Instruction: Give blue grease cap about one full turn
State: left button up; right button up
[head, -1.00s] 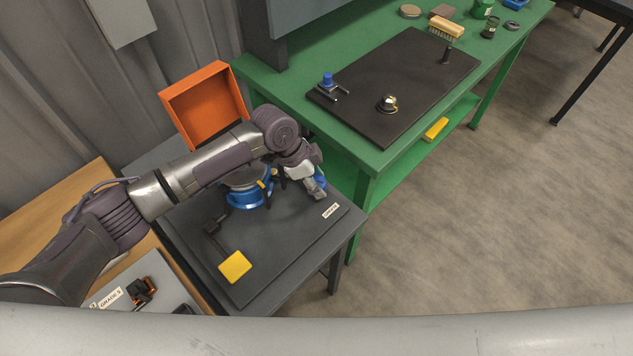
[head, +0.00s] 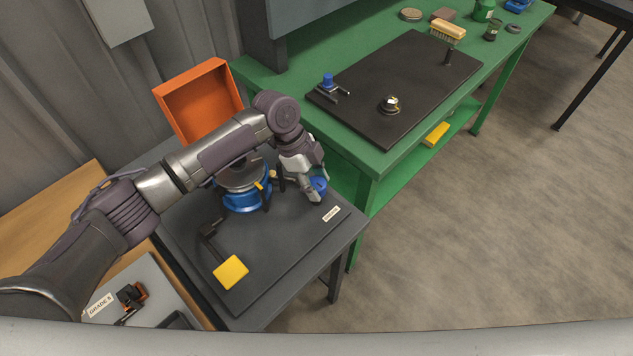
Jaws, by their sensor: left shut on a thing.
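A blue grease cap (head: 320,184) shows at the right side of the dark grey stand plate (head: 283,242), partly covered by my left gripper (head: 313,189). The gripper reaches down from the upper left and is shut on this cap. Its far finger is largely hidden. The rotor stand's blue round base (head: 245,201) is just left of the gripper, partly behind my arm. A second blue cap (head: 327,81) stands on the black board on the green bench, away from the gripper. My right gripper is not in view.
A yellow pad (head: 231,272) on a black arm lies at the plate's front. An orange bin (head: 198,97) stands behind. The green bench (head: 395,160) carries a black board (head: 405,75), a brush (head: 449,29) and small containers. The floor at right is clear.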

pick_arm(q)
jog(key=o, duration=1.1)
jog(key=shift+o, duration=0.2)
jog(key=v, duration=1.2)
